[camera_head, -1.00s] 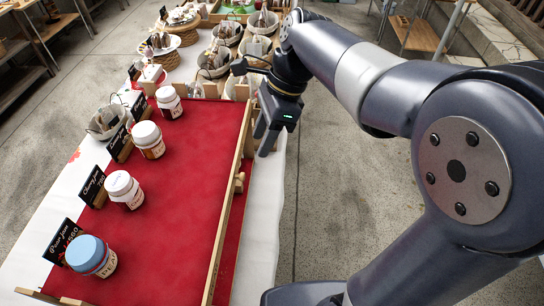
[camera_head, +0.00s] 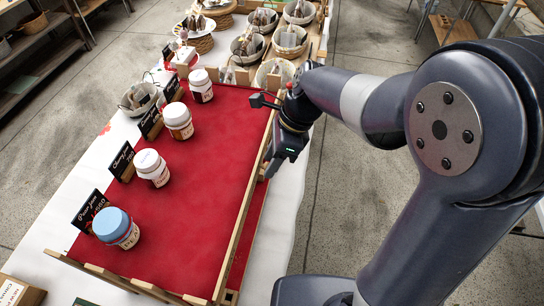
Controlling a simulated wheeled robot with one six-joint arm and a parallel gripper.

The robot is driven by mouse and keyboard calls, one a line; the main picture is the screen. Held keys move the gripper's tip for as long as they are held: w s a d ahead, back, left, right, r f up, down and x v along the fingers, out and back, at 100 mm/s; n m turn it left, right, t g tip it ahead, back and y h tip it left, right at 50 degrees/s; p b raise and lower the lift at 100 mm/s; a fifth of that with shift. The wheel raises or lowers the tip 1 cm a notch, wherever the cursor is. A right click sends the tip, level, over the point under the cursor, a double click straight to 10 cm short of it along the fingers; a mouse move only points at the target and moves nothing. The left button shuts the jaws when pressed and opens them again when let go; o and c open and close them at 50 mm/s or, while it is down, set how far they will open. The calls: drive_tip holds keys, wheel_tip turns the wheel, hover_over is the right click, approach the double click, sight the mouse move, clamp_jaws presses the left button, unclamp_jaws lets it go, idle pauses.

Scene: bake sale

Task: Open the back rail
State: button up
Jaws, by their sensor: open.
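The back rail (camera_head: 243,216) is a long light-wood strip along the right edge of the red-covered display (camera_head: 205,205). It appears raised, with a strip of red cloth on its outer side. My gripper (camera_head: 273,168) is open and points down at the rail's outer side, around the middle of its length. Its fingertips are very close to the rail, where a small wooden block sits. I cannot tell whether they touch it.
Jam jars stand on the red cloth: a blue-lidded one (camera_head: 117,228) and several white-lidded ones (camera_head: 151,168), with black name cards (camera_head: 122,161). Baskets (camera_head: 247,47) fill the far end. Open concrete floor lies right of the table.

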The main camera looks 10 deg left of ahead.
drive_tip(key=shift+c, duration=0.3)
clamp_jaws()
drive_tip(key=shift+d+f, duration=0.1)
drive_tip(key=shift+f, duration=0.05)
drive_tip(key=shift+s+d+f+n+y+b, duration=0.2)
drive_tip(key=shift+d+f+y+b, duration=0.5)
drive_tip(key=shift+y+b, duration=1.2)
drive_tip(key=shift+w+d+f+n+y+b, duration=0.1)
drive_tip(key=shift+d+f+n+y+b, duration=0.25)
drive_tip(key=shift+f+y+b, duration=1.1)
drive_tip(key=shift+s+d+f+n+y+b, duration=0.1)
drive_tip(key=shift+d+f+n+y+b, duration=0.25)
drive_tip(key=shift+y+b, duration=1.9)
drive_tip(key=shift+h+b, duration=0.3)
drive_tip(key=shift+b, duration=0.15)
